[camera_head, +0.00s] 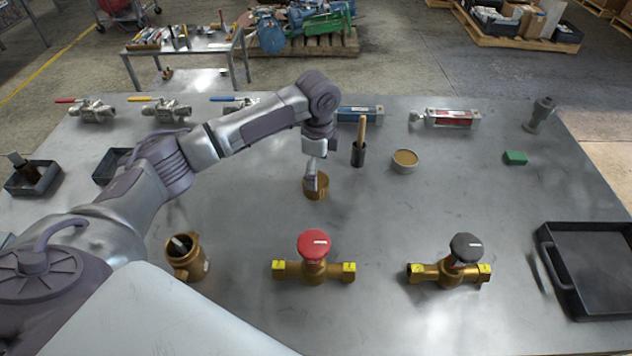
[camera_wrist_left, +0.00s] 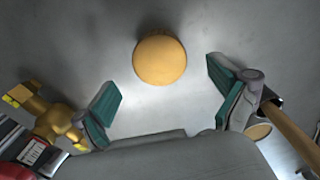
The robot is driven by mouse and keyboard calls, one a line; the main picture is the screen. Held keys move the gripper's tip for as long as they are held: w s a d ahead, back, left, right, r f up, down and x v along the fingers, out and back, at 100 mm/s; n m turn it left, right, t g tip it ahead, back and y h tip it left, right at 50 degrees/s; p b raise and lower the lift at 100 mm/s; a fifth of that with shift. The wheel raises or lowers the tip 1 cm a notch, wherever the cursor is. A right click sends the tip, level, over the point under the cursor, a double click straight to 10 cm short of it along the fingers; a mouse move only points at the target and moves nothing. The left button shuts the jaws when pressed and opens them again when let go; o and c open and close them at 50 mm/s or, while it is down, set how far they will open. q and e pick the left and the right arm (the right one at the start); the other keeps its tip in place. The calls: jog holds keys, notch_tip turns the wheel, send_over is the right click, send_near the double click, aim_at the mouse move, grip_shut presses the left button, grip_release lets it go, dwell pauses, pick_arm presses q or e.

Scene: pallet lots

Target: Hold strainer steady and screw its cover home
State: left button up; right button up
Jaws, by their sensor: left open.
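The brass strainer body (camera_head: 190,268) stands at the front left of the table, its mouth open at the top with a grey piece showing in it. The brass cover (camera_head: 316,190), a short round cap, stands apart from it near the table's middle. In the left wrist view the cover (camera_wrist_left: 159,60) shows as a plain tan disc. My left gripper (camera_head: 314,168) is just above the cover, pointing down. Its teal-padded fingers (camera_wrist_left: 165,88) are spread wide, with the disc ahead of the gap and nothing held. My right gripper is not in view.
A red-handled valve (camera_head: 313,259) and a dark-handled valve (camera_head: 450,268) lie at the front. A black tray (camera_head: 548,236) is at the right. Table between strainer and cover is clear.

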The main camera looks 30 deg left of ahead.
pick_arm(q)
jog(key=shift+s+f, duration=0.1)
jog(key=shift+f, duration=0.25)
notch_tip(320, 180, down, 4)
jog(key=shift+a+f+p, duration=0.1)
jog(key=shift+f+p, duration=0.15)
jog(key=shift+p, duration=0.4)
jog(key=c, duration=1.3)
jog(key=shift+r, duration=0.1)
